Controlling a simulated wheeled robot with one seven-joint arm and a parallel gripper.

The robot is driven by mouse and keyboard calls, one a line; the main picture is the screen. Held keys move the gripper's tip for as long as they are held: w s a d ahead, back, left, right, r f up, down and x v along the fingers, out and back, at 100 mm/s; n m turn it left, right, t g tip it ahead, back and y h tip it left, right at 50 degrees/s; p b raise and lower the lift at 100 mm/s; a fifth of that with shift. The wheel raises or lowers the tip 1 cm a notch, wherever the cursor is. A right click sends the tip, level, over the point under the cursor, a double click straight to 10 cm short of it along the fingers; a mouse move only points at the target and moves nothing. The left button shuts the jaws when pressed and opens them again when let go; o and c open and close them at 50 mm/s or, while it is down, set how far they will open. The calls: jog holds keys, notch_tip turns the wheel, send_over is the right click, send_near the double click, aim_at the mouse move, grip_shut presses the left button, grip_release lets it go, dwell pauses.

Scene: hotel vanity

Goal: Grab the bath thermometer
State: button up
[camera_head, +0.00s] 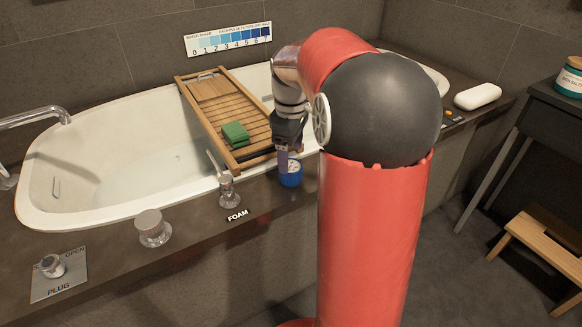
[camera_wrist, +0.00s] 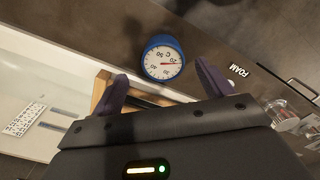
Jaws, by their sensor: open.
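The bath thermometer (camera_wrist: 163,61) is a round blue thing with a white dial and a red needle. In the wrist view it sits on the dark tub surround, ahead of my gripper and roughly between its fingers. My gripper (camera_wrist: 162,82) is open and empty, with its purple fingers spread apart. In the head view the thermometer (camera_head: 291,174) stands on the tub ledge beside the FOAM label, just below my gripper (camera_head: 284,152), whose fingers partly cover it. I cannot tell whether they touch.
A wooden bath tray (camera_head: 196,108) spans the tub with a green sponge (camera_head: 235,133) on it. A wooden stool (camera_head: 545,240) is on the floor.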

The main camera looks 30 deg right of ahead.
aim_at(291, 165)
notch_tip(291, 165, down, 6)
jog(key=shift+s+a+f, duration=0.15)
jog(key=shift+c, duration=0.5)
jog(key=c, duration=1)
